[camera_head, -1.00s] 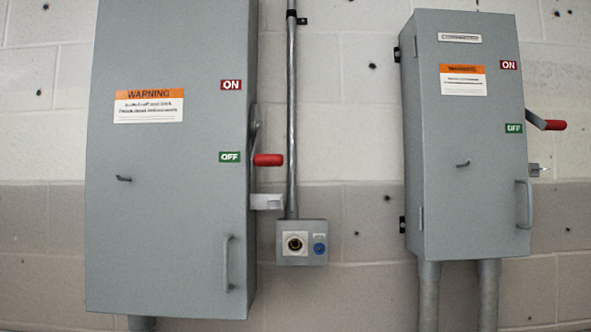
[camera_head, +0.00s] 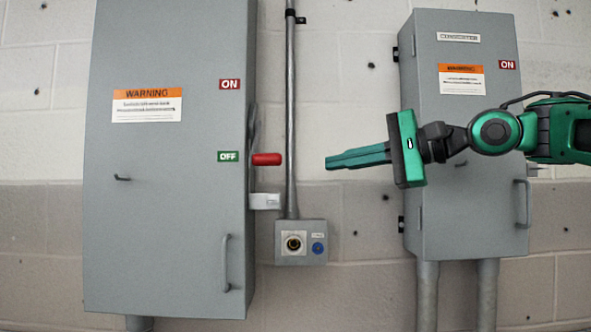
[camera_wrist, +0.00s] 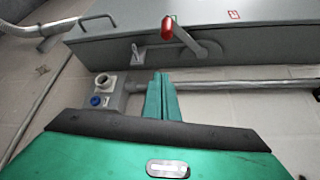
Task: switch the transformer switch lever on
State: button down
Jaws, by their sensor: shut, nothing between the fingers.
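The large left switch box (camera_head: 165,240) has a lever with a red grip (camera_head: 267,159) on its right side, level with the green OFF label (camera_head: 228,156) and below the red ON label (camera_head: 230,84). My gripper (camera_head: 328,162) is shut and empty, pointing left at about the grip's height, a short gap to its right. In the wrist view the red grip (camera_wrist: 168,29) is beyond my closed fingers (camera_wrist: 161,76), apart from them. The smaller right switch box (camera_head: 462,220) shows its ON label, while my arm hides its lever and OFF label. I cannot read its nameplate.
A vertical conduit (camera_head: 291,120) runs between the boxes down to a small outlet box (camera_head: 302,255) with a round socket and a blue part. A grey bracket (camera_head: 265,201) juts out under the left lever. Open wall lies between the conduit and right box.

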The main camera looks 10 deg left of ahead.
dwell(0.3)
jog(key=s+a, duration=0.1)
jog(key=a, duration=0.8)
jog(key=shift+a+f, duration=0.15)
jog(key=shift+a, duration=0.05)
jog(key=shift+s, duration=0.1)
jog(key=shift+a, duration=0.1)
dwell(0.3)
